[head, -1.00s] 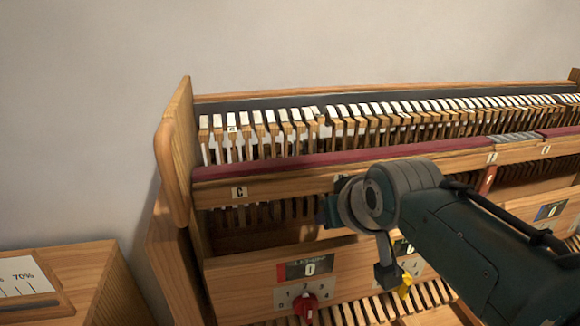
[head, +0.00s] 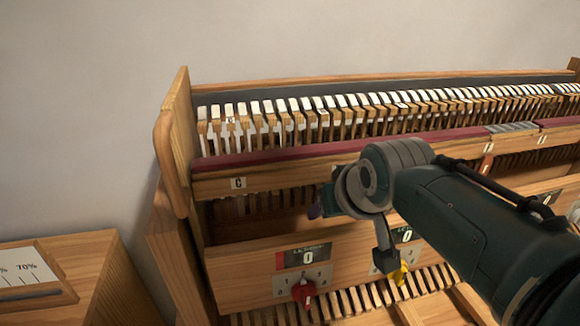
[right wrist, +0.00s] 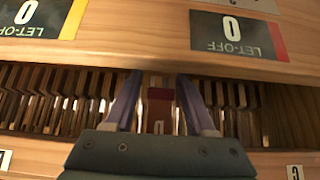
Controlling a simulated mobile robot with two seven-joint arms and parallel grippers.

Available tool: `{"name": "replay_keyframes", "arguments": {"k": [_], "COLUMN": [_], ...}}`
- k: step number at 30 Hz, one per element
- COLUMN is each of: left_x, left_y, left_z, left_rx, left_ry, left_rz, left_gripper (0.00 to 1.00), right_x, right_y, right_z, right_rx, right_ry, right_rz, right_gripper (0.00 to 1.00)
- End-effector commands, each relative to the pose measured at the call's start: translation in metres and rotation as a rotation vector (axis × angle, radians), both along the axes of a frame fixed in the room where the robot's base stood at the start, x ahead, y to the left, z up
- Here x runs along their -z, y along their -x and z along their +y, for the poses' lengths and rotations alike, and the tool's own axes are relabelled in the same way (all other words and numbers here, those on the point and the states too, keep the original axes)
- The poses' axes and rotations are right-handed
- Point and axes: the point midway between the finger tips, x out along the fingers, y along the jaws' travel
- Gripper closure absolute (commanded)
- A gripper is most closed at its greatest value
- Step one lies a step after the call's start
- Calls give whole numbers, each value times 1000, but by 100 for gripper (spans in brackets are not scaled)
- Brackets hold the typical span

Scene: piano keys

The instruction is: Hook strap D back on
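In the right wrist view, which is upside down, a dark red strap (right wrist: 160,105) with a pale lettered end (right wrist: 158,127) shows between my right gripper's fingers (right wrist: 162,105). I cannot read the letter surely. The two purple fingers are spread, one on each side of the strap, with narrow gaps showing. In the head view my right gripper (head: 318,212) is at the opening below the red-topped rail (head: 280,177), mostly hidden by its own wrist. The strap there is hidden behind the arm. My left gripper is not in view.
Rows of piano keys (head: 300,118) run behind the rail. Below is a wooden front board (head: 235,270) with "LET-OFF" counters (head: 307,257), a red knob (head: 304,292) and a yellow knob (head: 400,274). A "C" label (head: 238,184) sits on the rail. Another red strap (head: 486,165) hangs farther right.

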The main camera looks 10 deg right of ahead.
Motion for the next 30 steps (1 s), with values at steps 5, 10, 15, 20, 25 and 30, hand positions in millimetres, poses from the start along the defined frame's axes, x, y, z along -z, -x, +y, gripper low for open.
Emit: {"name": "replay_keyframes", "arguments": {"k": [5, 10, 15, 20, 25, 30], "left_x": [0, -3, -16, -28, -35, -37], "left_y": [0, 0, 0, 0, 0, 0], "left_z": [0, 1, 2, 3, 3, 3], "left_rx": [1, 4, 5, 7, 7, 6], "left_ry": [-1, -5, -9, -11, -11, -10], "left_rz": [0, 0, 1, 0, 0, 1], "left_gripper": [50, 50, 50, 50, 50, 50], "right_x": [-1, -4, -20, -40, -59, -72], "right_y": [0, 1, 13, 30, 46, 58], "right_z": [0, 0, 0, 0, -1, -2], "right_rx": [0, -1, 1, 0, 0, 1], "right_ry": [0, -1, -2, -2, -2, -1], "right_rz": [-2, -3, -3, -3, -3, -2], "right_gripper": [43, 43, 43, 43, 43, 43]}}
